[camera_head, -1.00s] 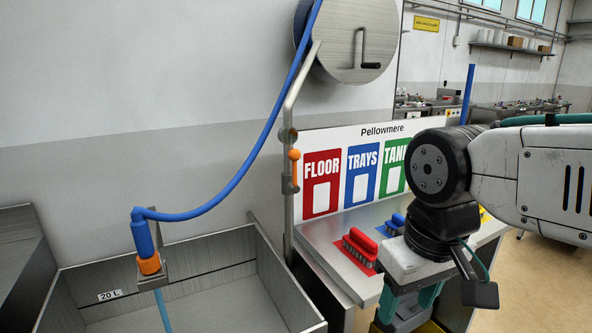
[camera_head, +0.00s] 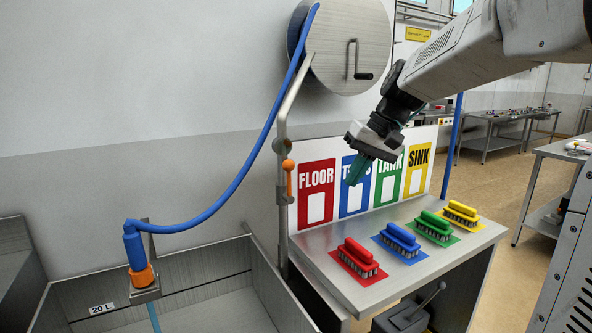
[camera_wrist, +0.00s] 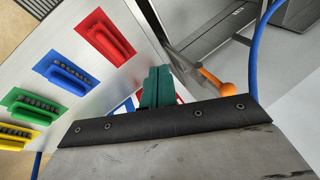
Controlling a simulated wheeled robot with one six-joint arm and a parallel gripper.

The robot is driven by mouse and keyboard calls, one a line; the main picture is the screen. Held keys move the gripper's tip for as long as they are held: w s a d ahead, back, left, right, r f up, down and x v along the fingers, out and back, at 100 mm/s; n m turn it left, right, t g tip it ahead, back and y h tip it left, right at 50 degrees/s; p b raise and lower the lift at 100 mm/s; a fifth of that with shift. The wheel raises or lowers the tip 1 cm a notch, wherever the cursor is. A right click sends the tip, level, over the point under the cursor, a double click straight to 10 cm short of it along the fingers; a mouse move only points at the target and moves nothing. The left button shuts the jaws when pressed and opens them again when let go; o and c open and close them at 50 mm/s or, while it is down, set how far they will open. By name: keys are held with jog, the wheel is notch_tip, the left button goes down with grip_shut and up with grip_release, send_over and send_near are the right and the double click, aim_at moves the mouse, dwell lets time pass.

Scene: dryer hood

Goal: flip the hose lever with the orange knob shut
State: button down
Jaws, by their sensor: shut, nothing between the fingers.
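The hose lever (camera_head: 289,182) is a short orange handle with a round orange knob (camera_head: 288,165) at its top. It stands upright on the grey metal pipe (camera_head: 282,140) beside the blue hose. In the wrist view the orange lever (camera_wrist: 212,82) lies just right of my fingers, with its knob (camera_wrist: 227,90) nearest the camera. My gripper (camera_head: 353,179) has green fingers, shut and empty, in front of the sign board and right of the lever, apart from it. The fingers also show in the wrist view (camera_wrist: 157,84).
A blue hose (camera_head: 235,185) runs from the reel (camera_head: 347,45) to an orange-collared nozzle (camera_head: 141,276) at the steel sink (camera_head: 190,292). Red (camera_head: 358,257), blue (camera_head: 400,240), green and yellow brushes lie on the shelf below the sign board (camera_head: 318,190). A pail stands underneath.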

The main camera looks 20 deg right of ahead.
aim_at(289, 180)
jog(key=w+r+n+t+y, duration=0.1)
jog(key=w+r+n+t, duration=0.1)
jog(key=w+r, duration=0.4)
jog(key=shift+w+d+r, duration=0.25)
jog(key=shift+w+r, duration=0.1)
jog(key=shift+w, duration=0.05)
jog(key=w+a+f, duration=0.4)
jog(key=a+f, duration=0.4)
jog(key=shift+w+a, duration=0.15)
jog(key=shift+a, duration=0.1)
